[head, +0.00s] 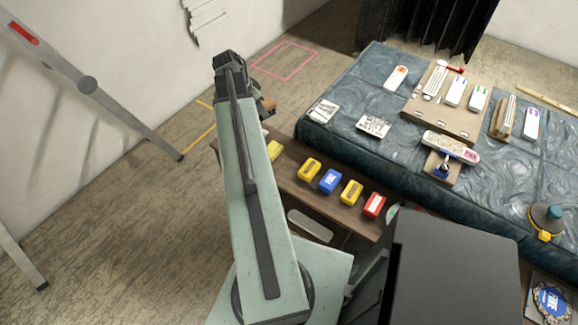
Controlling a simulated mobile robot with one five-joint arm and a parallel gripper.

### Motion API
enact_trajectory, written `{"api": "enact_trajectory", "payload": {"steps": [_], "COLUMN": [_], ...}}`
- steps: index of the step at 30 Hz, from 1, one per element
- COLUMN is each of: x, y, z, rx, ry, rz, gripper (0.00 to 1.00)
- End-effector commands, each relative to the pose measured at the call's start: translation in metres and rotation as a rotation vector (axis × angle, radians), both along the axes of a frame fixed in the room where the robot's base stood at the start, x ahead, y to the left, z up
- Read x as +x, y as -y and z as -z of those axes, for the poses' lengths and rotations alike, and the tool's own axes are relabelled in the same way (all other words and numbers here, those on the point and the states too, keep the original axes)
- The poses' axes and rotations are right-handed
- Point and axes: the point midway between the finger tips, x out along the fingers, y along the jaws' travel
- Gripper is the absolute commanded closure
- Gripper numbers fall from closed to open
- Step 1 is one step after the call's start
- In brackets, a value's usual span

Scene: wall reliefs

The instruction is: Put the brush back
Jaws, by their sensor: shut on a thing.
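My arm reaches away from me towards the white wall, and my gripper (258,104) is at its far end, above the floor beyond the brown bench. The gripper is small in view and partly hidden by my arm. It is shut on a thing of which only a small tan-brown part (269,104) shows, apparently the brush. The rest of the brush is hidden. No other brush can be made out clearly.
A brown bench (287,179) carries several yellow, blue and red blocks. The blue-covered table (350,92) at right holds boxes, a wooden board (427,118) and papers. A pink outline (285,58) marks clear floor near the wall. A ladder-like frame (110,105) stands left.

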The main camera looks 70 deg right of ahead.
Motion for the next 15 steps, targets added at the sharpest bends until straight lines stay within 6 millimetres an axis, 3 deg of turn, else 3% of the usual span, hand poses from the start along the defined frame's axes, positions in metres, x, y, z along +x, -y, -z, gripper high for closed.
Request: {"api": "enact_trajectory", "payload": {"steps": [1, 6, 10, 15], "x": [-0.019, -0.077, -0.106, -0.115], "y": [0.001, 0.000, -0.002, -0.003], "z": [0.037, 0.093, 0.113, 0.114], "rx": [0.001, 0.002, -0.001, -0.003], "ry": [0.000, 0.000, -0.002, -0.003], "rz": [0.065, 0.305, 0.429, 0.476], "gripper": [0.91, 0.91, 0.91, 0.91]}}
